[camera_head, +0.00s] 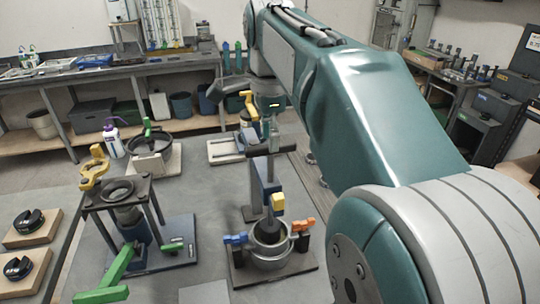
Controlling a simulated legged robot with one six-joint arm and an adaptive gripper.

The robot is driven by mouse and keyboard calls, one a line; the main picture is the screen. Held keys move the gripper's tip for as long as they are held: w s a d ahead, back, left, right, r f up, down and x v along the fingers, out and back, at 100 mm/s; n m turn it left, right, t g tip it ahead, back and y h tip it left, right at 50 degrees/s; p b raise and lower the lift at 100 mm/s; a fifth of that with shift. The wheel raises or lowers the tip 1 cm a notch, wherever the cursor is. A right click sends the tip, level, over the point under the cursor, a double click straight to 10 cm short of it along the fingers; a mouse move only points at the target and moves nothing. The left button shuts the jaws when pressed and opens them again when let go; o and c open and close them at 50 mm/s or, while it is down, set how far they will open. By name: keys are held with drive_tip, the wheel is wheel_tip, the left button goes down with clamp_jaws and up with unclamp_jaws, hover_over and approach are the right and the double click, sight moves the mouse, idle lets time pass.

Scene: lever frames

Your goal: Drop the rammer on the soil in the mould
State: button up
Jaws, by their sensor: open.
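The mould (268,248) is a grey metal ring on a dark base plate, right of the picture's middle bottom. It has a blue clamp lever on its left and an orange one on its right. The rammer (271,168) appears as an upright shaft with a dark crossbar near its top, standing over the mould. A yellow piece (278,203) shows low on it. The soil inside the mould is hard to make out. My gripper (270,130) is open, just above the crossbar; whether it touches the rammer cannot be told.
Left of the mould stands a frame (180,235) with a green lever (108,280) and a yellow handle (94,167). My arm covers the right side.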

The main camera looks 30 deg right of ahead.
sight(270, 157)
drive_tip(key=shift+f, duration=2.4)
clamp_jaws()
drive_tip(key=shift+r, duration=3.95)
unclamp_jaws()
wheel_tip(270, 157, up, 7)
drive_tip(key=shift+r, duration=0.15)
